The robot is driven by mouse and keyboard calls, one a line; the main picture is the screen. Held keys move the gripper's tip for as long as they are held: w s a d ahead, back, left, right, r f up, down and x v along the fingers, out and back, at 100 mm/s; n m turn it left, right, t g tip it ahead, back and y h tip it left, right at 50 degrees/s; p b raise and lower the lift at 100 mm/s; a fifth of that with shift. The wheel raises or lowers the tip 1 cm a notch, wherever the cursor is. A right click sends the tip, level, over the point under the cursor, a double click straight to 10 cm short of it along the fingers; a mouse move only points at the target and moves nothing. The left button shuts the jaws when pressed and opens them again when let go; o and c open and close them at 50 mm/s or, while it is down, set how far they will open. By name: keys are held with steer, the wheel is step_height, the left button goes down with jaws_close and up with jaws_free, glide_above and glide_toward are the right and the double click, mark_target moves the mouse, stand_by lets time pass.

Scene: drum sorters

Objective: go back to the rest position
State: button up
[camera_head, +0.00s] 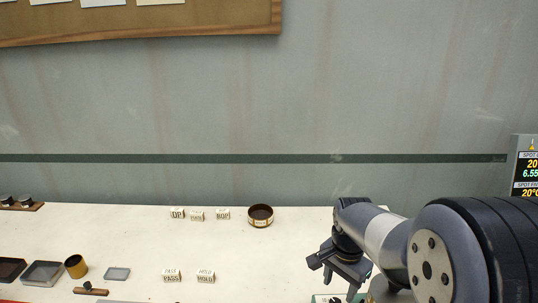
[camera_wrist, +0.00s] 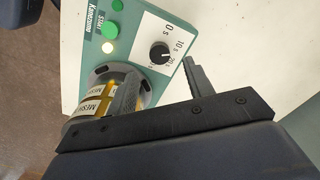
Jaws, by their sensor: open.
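My gripper (camera_head: 338,268) hangs at the right part of the white table in the head view, fingers pointing down and left. In the wrist view my gripper (camera_wrist: 160,84) is open, its two dark fingers apart, with nothing held between them. Below it is a green sieve shaker (camera_wrist: 130,40) with a black knob, a green button and a lit round lamp. A stack of sieves (camera_wrist: 92,108) with yellow "MESH" labels stands on it, partly hidden by one finger. In the head view only a bit of the shaker shows beneath my gripper.
The white table (camera_head: 290,255) has free room left of my gripper. A round brown-rimmed dish (camera_head: 261,215) stands at the back. Several small lettered blocks (camera_head: 197,215) stand left of it. Trays (camera_head: 43,273) and a brass cup (camera_head: 76,266) are at far left. A display (camera_head: 526,170) stands at right.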

mark_target(335, 302)
step_height(335, 302, up, 6)
steer(key=f, duration=0.1)
step_height(335, 302, down, 10)
steer(key=shift+r, duration=0.1)
steer(key=shift+f, duration=0.45)
steer(key=n+p, duration=0.1)
steer(key=n, duration=0.4)
steer(key=shift+r+n, duration=0.1)
steer(key=shift+n, duration=0.3)
steer(key=n+p, duration=0.1)
steer(key=n, duration=0.5)
steer(key=shift+p, duration=0.4)
step_height(335, 302, up, 11)
steer(key=shift+b, duration=0.45)
steer(key=shift+f, duration=0.2)
